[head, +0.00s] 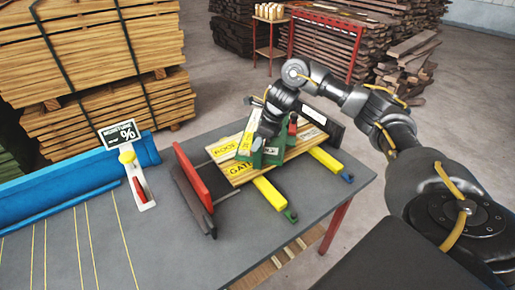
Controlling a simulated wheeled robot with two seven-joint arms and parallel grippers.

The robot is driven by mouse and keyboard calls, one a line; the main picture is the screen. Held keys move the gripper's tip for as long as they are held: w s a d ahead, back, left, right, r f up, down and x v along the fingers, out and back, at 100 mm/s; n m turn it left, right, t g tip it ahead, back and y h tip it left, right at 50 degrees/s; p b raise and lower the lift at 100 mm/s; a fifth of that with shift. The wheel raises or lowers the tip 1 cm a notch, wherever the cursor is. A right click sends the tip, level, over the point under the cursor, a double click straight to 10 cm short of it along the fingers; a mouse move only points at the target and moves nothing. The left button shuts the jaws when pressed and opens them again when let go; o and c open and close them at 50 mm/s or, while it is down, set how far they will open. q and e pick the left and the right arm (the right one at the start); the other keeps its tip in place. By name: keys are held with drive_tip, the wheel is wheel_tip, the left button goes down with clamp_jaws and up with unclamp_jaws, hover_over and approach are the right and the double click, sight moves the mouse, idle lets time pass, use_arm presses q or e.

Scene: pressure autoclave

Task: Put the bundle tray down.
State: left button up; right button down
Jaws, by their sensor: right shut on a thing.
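The bundle tray (290,153) is a wooden board with a green upright piece in its middle and pale and yellow labelled pieces on it. Some lettering reads ROOF and GATE. It is over two yellow bars (270,193) at the right end of the grey table. I cannot tell whether it touches them. My right gripper (265,136) comes down from above and is shut on the tray at the green piece. Its fingertips are mostly hidden. My left gripper is not in view.
A red upright plate (193,178) stands just left of the tray. A moisture meter stand (138,185) and a blue trough (75,185) are farther left on the grey table (165,245). Timber stacks (100,70) and a red-legged table (325,28) stand behind. The table's front is clear.

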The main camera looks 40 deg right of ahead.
drive_tip(key=shift+w+f, duration=0.15)
drive_tip(key=shift+f, duration=1.45)
drive_tip(key=c, duration=1.5)
unclamp_jaws()
drive_tip(key=shift+f, duration=0.2)
drive_tip(key=o, duration=0.4)
drive_tip(key=shift+r, duration=0.1)
drive_tip(key=shift+r+p, duration=0.2)
drive_tip(key=shift+p, duration=0.1)
drive_tip(key=v, duration=1.2)
drive_tip(key=shift+a+p, duration=0.1)
drive_tip(key=shift+p, duration=0.25)
